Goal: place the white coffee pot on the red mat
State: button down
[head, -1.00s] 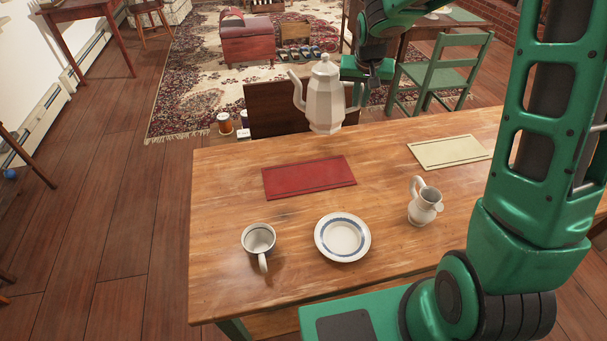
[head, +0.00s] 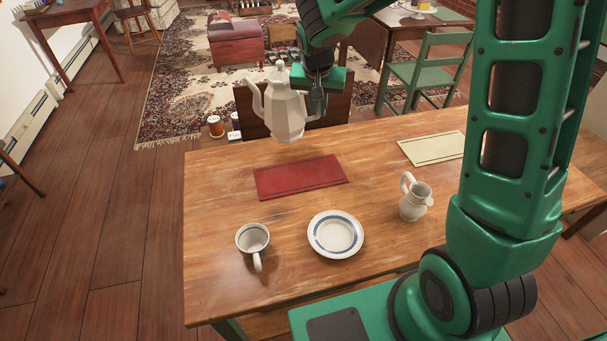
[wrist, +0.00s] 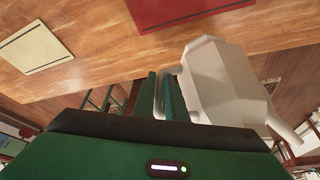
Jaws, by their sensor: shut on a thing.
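The white coffee pot (head: 284,112) hangs upright in the air over the far edge of the table, just behind the red mat. My gripper (head: 318,98) is shut on it from the right, at its handle side; the spout points left. In the wrist view the pot (wrist: 220,82) fills the right of centre, with my gripper's fingers (wrist: 168,98) at its handle. The red mat (head: 300,177) lies flat and bare on the table. It also shows at the top of the wrist view (wrist: 185,10).
On the wooden table (head: 215,210), a mug (head: 252,239), a plate (head: 335,234) and a white pitcher (head: 413,200) stand in front of the red mat. A cream mat (head: 432,148) lies to its right. A dark chair back (head: 255,115) stands behind the table.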

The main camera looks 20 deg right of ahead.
jog(key=s+a+r+m+g+h, duration=0.15)
jog(key=s+a+m, duration=0.5)
jog(key=s, duration=0.65)
jog(key=s+a+r+m+g+h, duration=0.1)
jog(key=s+a+r+m+g, duration=0.1)
jog(key=s+a+m, duration=0.8)
jog(key=w+d+f+n, duration=0.3)
jog(key=w+d+f, duration=0.3)
jog(key=f, duration=0.5)
jog(key=shift+w+d+n, duration=0.35)
jog(key=shift+d, duration=0.85)
jog(key=c, duration=1.8)
grip_release()
jog(key=shift+f, duration=0.1)
